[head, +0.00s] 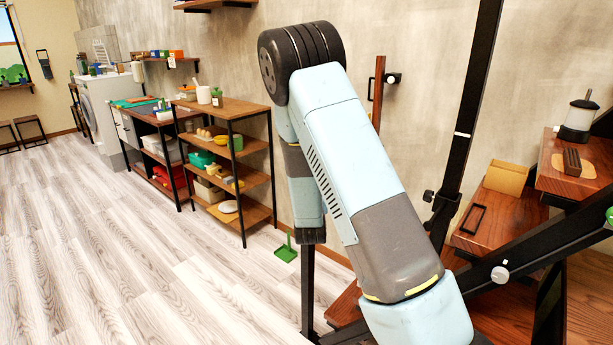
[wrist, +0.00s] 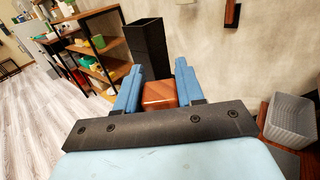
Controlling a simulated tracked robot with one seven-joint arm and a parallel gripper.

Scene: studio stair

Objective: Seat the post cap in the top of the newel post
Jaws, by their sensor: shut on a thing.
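The post cap (wrist: 159,94) is a small reddish-brown wooden block in the wrist view. My gripper (wrist: 158,80) is shut on it, with one blue finger on each side. The newel post (wrist: 147,42) is a black square post beyond the fingers, slightly left of the cap in the picture. The cap looks apart from the post, but the exact gap is hard to judge. In the head view my arm hides the gripper and cap. A black upright (head: 308,285) shows below my arm there; I cannot tell whether it is the same post.
A grey ribbed bin (wrist: 291,118) is at the right of the wrist view. Wooden shelves (head: 226,150) with containers stand along the wall. Wooden stair treads (head: 508,218) and a black slanted rail (head: 515,265) are at right. The floor at left is clear.

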